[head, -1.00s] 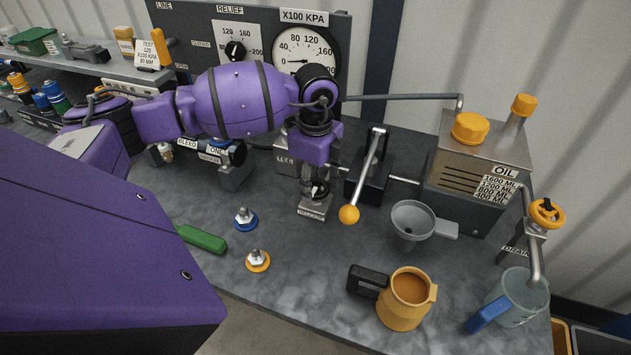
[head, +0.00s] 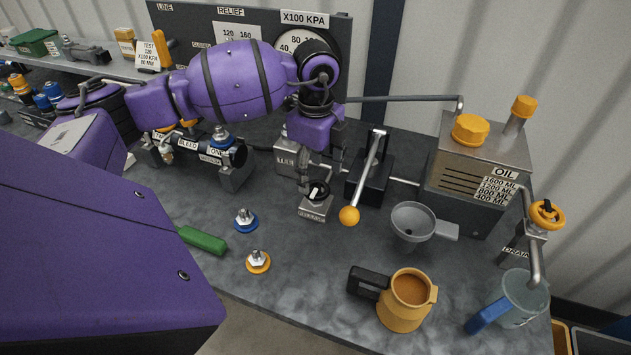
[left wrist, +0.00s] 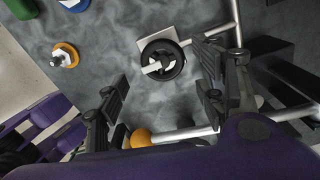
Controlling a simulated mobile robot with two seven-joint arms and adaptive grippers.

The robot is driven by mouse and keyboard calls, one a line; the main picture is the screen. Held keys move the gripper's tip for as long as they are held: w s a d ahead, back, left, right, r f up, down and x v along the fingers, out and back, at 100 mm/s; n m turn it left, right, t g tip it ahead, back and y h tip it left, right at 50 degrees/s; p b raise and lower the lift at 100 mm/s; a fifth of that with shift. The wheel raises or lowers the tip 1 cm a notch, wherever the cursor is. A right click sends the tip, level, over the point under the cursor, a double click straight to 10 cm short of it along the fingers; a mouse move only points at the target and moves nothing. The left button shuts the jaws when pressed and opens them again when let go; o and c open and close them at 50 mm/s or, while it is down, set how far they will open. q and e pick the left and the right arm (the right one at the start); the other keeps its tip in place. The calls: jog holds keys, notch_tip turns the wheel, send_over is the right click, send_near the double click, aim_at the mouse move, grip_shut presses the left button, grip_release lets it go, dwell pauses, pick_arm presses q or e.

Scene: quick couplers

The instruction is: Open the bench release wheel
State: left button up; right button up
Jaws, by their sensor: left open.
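The release wheel is a small black round handwheel (head: 318,192) with a pale bar across it, on a grey labelled block (head: 315,210) on the bench. In the left wrist view the wheel (left wrist: 163,62) shows whole, with a pale bar across its middle. My left gripper (head: 319,178) points down just above the wheel in the head view. Its two dark fingers (left wrist: 165,95) are spread apart with nothing between them, and the wheel shows beyond them. Whether a fingertip touches the wheel I cannot tell. My right gripper is not in view.
A grey funnel (head: 411,222), an orange jug (head: 405,302) and the oil tank (head: 470,180) are farther right. Blue (head: 246,219) and orange (head: 258,261) fittings lie left on the bench.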

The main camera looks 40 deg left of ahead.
aim_at(315, 189)
pick_arm(q)
notch_tip(315, 189, up, 8)
jog(key=shift+f, duration=0.15)
jog(key=shift+s+f, duration=0.1)
dwell(0.5)
